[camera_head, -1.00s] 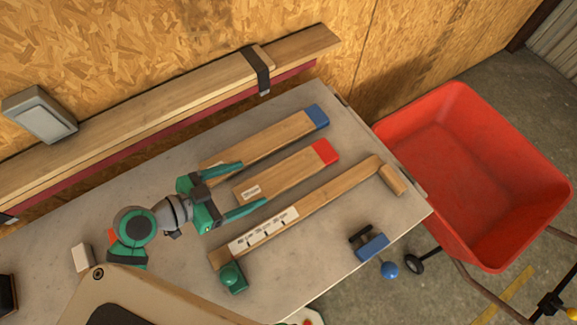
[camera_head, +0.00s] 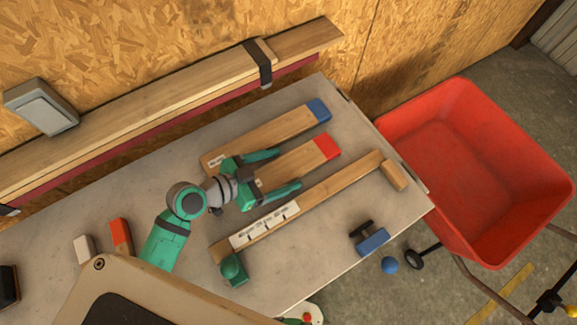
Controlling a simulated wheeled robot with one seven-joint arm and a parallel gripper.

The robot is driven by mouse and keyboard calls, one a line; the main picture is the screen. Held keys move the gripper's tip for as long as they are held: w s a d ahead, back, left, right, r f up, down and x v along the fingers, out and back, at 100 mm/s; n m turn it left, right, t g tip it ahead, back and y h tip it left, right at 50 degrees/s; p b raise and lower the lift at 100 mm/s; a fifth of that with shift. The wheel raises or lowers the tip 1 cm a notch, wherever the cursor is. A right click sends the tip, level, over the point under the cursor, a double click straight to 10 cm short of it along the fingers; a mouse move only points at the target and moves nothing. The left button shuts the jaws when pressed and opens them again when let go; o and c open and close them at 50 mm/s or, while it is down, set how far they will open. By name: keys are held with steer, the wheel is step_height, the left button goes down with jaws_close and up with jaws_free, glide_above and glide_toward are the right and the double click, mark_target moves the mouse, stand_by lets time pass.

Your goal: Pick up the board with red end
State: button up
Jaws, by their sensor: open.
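The board with the red end (camera_head: 296,162) lies flat on the grey workbench, its red end (camera_head: 327,147) pointing to the upper right. My gripper (camera_head: 289,170) is open, with one green finger on each side of this board. The upper finger lies between it and the board with the blue end (camera_head: 262,136); the lower finger lies along its lower side. The near end of the red-ended board is hidden by the gripper. I cannot tell whether the fingers touch the board.
A long wooden strip with a white label (camera_head: 335,192) lies below. A green knob (camera_head: 233,268), a blue clamp (camera_head: 372,242) and an orange block (camera_head: 120,236) are on the workbench (camera_head: 320,265). A red wheelbarrow (camera_head: 470,165) stands to the right. A plywood wall is behind.

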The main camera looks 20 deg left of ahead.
steer(key=shift+w+d+f, duration=0.2)
steer(key=shift+w+d, duration=0.1)
steer(key=shift+w, duration=0.05)
steer(key=c, duration=1.3)
steer(key=shift+r, duration=0.2)
